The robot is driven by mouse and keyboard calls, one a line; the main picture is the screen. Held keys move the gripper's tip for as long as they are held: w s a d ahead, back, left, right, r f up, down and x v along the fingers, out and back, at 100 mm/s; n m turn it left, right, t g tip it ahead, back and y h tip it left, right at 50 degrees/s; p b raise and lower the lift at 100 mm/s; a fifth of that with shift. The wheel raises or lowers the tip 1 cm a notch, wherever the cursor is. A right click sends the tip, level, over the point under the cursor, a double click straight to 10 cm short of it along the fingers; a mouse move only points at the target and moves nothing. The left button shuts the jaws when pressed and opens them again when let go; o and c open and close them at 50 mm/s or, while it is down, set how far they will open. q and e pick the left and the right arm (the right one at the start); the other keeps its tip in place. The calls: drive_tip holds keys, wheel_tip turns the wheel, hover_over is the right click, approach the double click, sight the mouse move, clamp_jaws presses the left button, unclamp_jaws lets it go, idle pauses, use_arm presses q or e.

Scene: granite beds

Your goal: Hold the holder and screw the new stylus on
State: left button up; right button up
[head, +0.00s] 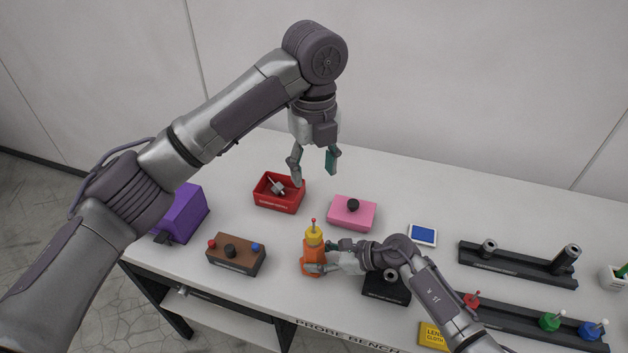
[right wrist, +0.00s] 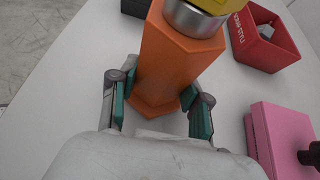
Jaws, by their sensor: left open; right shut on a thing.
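The orange holder (head: 311,256) stands upright on the bench. It has a yellow top part (head: 314,236), and a thin red stylus with a ball tip (head: 313,222) stands upright on that. My right gripper (head: 318,267) is shut on the orange holder low down. In the right wrist view the teal pads of the right gripper (right wrist: 155,103) are on both sides of the orange body (right wrist: 172,62); the stylus is out of that view. My left gripper (head: 314,172) is open and empty, pointing down above and behind the holder, near the red bin.
A red bin (head: 278,204) holds a small metallic item. Nearby are a pink block (head: 352,213), a brown block with knobs (head: 236,255) and a purple box (head: 182,214). Black racks (head: 515,262) stand at the right, the front one with red, green and blue pieces. A yellow cloth packet (head: 432,337) lies in front.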

drive_tip(key=o, duration=1.4)
drive_tip(key=shift+c, duration=0.2)
drive_tip(key=v, duration=1.2)
drive_tip(key=shift+f, duration=0.1)
drive_tip(key=shift+s, duration=0.1)
